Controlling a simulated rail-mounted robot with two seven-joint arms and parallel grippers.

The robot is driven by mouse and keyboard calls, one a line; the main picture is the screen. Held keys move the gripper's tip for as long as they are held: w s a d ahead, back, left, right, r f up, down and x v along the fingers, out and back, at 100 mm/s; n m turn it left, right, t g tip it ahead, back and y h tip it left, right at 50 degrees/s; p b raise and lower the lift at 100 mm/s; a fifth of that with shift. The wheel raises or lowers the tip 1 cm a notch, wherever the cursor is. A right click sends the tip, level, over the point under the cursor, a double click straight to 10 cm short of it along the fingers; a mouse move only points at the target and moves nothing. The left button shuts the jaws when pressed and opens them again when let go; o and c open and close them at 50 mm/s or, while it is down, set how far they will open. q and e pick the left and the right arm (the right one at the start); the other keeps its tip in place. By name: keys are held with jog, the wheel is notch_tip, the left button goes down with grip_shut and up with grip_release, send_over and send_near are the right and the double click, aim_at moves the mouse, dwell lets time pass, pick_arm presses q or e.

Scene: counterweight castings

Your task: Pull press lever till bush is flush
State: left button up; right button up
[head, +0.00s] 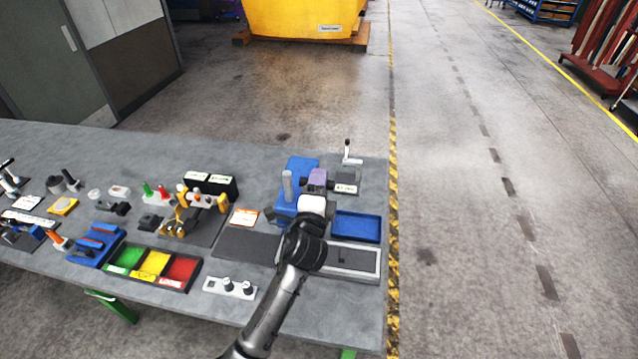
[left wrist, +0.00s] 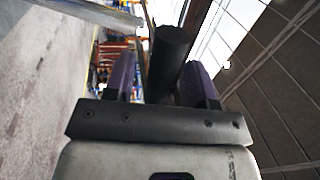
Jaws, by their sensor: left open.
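The blue press (head: 301,166) stands at the right part of the grey bench, partly behind my left arm. My left gripper (head: 318,177) is at the press, with its purple fingers pointing away from the head camera. In the left wrist view the gripper (left wrist: 158,80) is open. A dark round bar (left wrist: 171,58), which looks like the press lever, stands between the two fingers, with gaps on both sides. Whether it touches a finger I cannot tell. A grey upright post (head: 287,185) stands left of the gripper. I cannot make out the bush. My right gripper is not in view.
A blue tray (head: 356,227) lies right of my arm. A green, yellow and red sorting tray (head: 153,265) and a fixture with yellow parts (head: 185,218) are to the left. A small stand with a black-tipped lever (head: 347,152) is near the back edge.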

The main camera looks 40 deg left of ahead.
pick_arm(q)
jog(key=shift+c, duration=0.3)
grip_shut()
jog(key=s+d+f+t+y+b, duration=0.3)
jog(key=s+f+b, duration=0.4)
jog(key=b, duration=1.9)
notch_tip(320, 180, down, 2)
jog(key=d+t, duration=0.1)
jog(key=t, duration=0.1)
jog(key=shift+f+t+b, duration=0.15)
jog(key=shift+t+b, duration=0.15)
jog(key=shift+t, duration=0.1)
